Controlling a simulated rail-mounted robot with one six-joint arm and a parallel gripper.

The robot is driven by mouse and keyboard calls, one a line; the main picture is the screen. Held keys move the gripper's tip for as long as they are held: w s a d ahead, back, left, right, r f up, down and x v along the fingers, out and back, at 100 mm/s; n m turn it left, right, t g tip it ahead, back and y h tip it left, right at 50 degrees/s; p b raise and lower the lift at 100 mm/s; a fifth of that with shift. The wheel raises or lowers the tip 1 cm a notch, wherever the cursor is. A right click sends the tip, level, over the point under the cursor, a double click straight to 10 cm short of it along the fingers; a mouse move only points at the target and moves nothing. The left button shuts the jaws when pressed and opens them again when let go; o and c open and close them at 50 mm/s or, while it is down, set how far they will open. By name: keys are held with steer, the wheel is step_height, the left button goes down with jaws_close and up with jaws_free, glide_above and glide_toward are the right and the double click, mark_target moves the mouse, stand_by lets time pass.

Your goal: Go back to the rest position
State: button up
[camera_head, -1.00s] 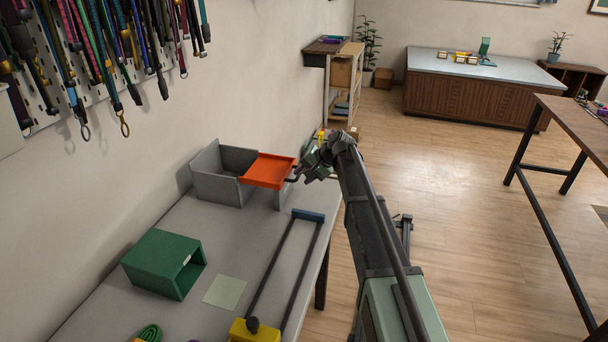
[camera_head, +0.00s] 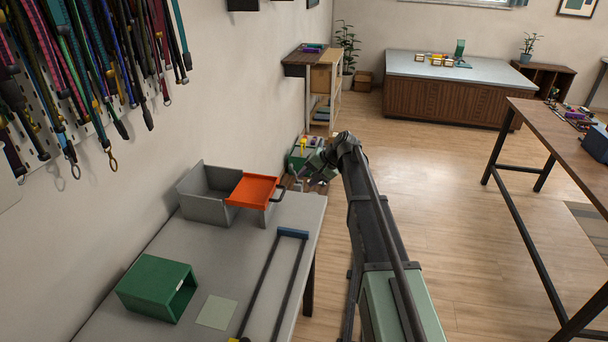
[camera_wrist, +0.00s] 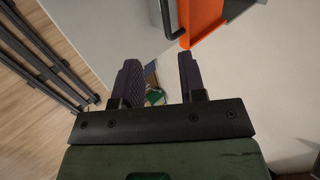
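My gripper (camera_wrist: 159,82) is open and empty in the wrist view, its two dark fingers spread apart with nothing between them. In the head view my gripper (camera_head: 312,172) is small, beyond the right edge of the grey table (camera_head: 222,243), a little to the right of the orange drawer's handle. The orange drawer (camera_head: 252,190) stands pulled out of the grey box (camera_head: 203,190). Its orange side (camera_wrist: 205,18) and dark handle (camera_wrist: 170,18) show at the top of the wrist view, just ahead of the right finger and apart from it.
A green open box (camera_head: 155,288), a pale square (camera_head: 216,312) and a dark-railed frame (camera_head: 272,282) lie on the table. Straps (camera_head: 110,65) hang on the wall at left. A brown table (camera_head: 540,125) stands at right. The wooden floor between is clear.

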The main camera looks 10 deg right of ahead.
steer(key=s+a+f+n+g+h, duration=0.1)
steer(key=s+a+f+n+h, duration=0.1)
steer(key=s, duration=1.5)
steer(key=s+a+f+n+g+h, duration=0.2)
steer(key=s+h, duration=0.3)
steer(key=s, duration=1.2)
steer(key=shift+s+f+n+g, duration=0.2)
steer(key=shift+n+g, duration=0.1)
steer(key=shift+n, duration=0.2)
